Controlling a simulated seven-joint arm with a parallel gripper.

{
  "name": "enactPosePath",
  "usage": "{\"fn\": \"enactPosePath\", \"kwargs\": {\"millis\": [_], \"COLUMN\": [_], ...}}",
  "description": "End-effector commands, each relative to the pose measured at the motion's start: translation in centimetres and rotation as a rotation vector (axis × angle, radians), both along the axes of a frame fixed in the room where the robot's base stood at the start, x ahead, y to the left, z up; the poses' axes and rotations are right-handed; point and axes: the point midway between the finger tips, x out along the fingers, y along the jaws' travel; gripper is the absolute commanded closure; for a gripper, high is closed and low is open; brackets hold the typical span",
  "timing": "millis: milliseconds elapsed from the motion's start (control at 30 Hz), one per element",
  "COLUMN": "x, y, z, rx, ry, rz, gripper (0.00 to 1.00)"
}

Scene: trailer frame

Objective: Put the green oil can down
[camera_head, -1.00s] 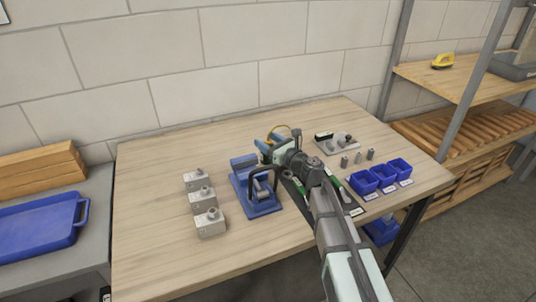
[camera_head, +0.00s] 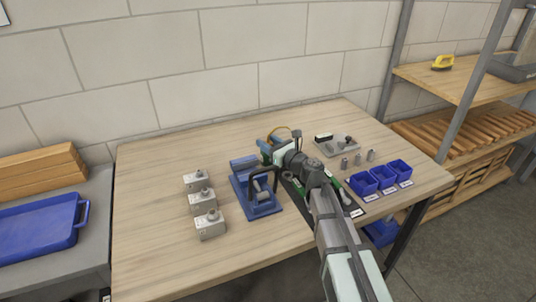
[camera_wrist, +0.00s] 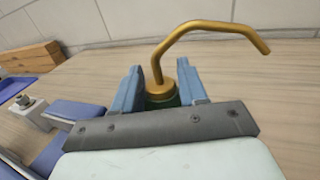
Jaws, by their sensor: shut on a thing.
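The green oil can (camera_wrist: 158,88) is between the two blue fingers of my gripper (camera_wrist: 157,92) in the wrist view. Its brass neck and long bent spout rise above the fingers, and only a little of its green body shows. My gripper is shut on it, with the can about upright between the fingers. In the head view my gripper (camera_head: 268,150) is over the back middle of the wooden table (camera_head: 150,225), and the brass spout (camera_head: 283,128) shows just behind it. The can's base is hidden, so I cannot tell if it touches the table.
A blue fixture (camera_head: 262,208) stands left of my arm, with several grey blocks (camera_head: 209,226) farther left. Blue bins (camera_head: 363,184) and small metal parts (camera_head: 358,159) are on the right, with a grey tray (camera_head: 337,146) behind. The table's back left is clear.

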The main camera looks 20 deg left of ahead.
Motion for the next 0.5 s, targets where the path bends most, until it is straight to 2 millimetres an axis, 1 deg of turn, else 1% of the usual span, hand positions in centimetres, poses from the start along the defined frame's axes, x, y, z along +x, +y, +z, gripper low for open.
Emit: {"fn": "enactPosePath", "kwargs": {"millis": [133, 267, 367, 500], "x": [0.0, 0.0, 0.0, 0.0], "y": [0.0, 0.0, 0.0, 0.0], "z": [-0.1, 0.5, 1.6, 3.8], "rx": [-0.004, -0.004, -0.004, -0.002], "ry": [0.000, -0.002, -0.003, -0.004], "rz": [0.000, 0.000, 0.000, 0.000], "gripper": [1.00, 1.00, 1.00, 1.00]}}
